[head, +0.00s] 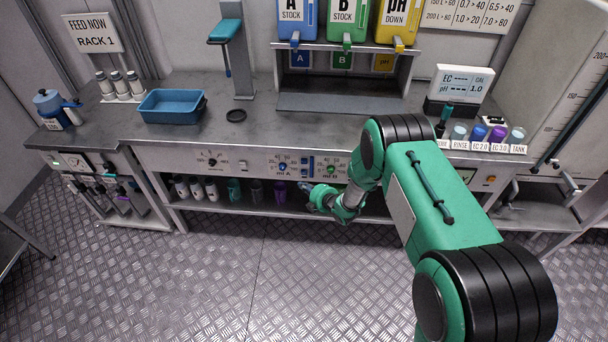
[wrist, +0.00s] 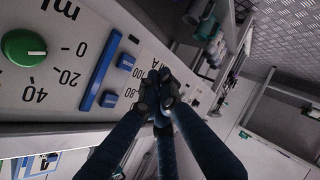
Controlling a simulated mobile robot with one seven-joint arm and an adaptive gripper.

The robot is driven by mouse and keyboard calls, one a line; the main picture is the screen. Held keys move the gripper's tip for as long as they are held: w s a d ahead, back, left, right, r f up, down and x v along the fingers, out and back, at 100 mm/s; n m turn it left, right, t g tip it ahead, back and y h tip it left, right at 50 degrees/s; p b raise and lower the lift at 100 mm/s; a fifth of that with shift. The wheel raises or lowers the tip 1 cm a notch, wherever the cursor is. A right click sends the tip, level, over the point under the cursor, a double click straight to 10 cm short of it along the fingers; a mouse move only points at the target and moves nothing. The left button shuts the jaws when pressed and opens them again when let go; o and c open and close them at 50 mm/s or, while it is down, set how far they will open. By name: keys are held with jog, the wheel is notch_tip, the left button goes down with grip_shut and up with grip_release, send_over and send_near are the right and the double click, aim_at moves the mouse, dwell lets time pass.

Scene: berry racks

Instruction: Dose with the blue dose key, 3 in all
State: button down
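The grey dosing panel carries blue keys: a long blue bar (wrist: 100,70) with two small blue buttons (wrist: 109,98) beside it in the wrist view. In the head view they are a small blue cluster (head: 311,166) between the blue knob (head: 283,168) and the green knob (head: 331,170). In the head view, my gripper (head: 304,187) is low before the panel.
Stock containers A, B and pH down (head: 345,18) stand above a shelf. A blue tray (head: 172,106) and a black disc (head: 236,115) lie on the bench. Several bottles (head: 210,190) stand on the shelf below the panel. The floor in front is clear.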

jog(key=w+b, duration=0.1)
jog(key=w, duration=0.2)
jog(key=shift+w, duration=0.3)
jog(key=shift+w+b, duration=0.8)
jog(key=shift+w, duration=0.1)
dwell(2.2)
jog(key=shift+s, duration=0.1)
dwell(0.4)
jog(key=shift+s, duration=0.8)
jog(key=shift+s, duration=0.15)
jog(key=shift+s, duration=2.35)
